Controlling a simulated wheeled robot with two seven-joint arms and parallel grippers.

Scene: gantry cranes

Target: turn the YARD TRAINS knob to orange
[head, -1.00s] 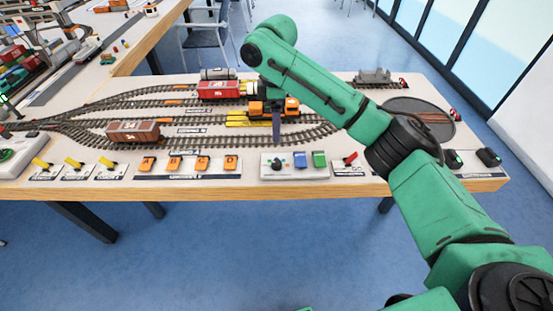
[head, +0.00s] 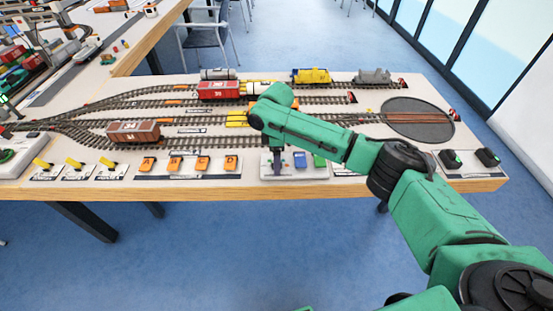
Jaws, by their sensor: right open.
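The control panel (head: 318,173) near the table's front edge carries a blue button (head: 299,160) and a green button (head: 319,161). The knob at the panel's left end is hidden behind my right gripper (head: 278,169), so its pointer and setting cannot be read. My right gripper points down over the knob's place, open, with its fingers low at the panel. I cannot tell whether they touch the knob or stand around it. My left gripper is not in view.
Several orange switches (head: 175,163) stand left of the panel, with yellow levers (head: 74,163) farther left. A turntable (head: 419,119) lies at the right.

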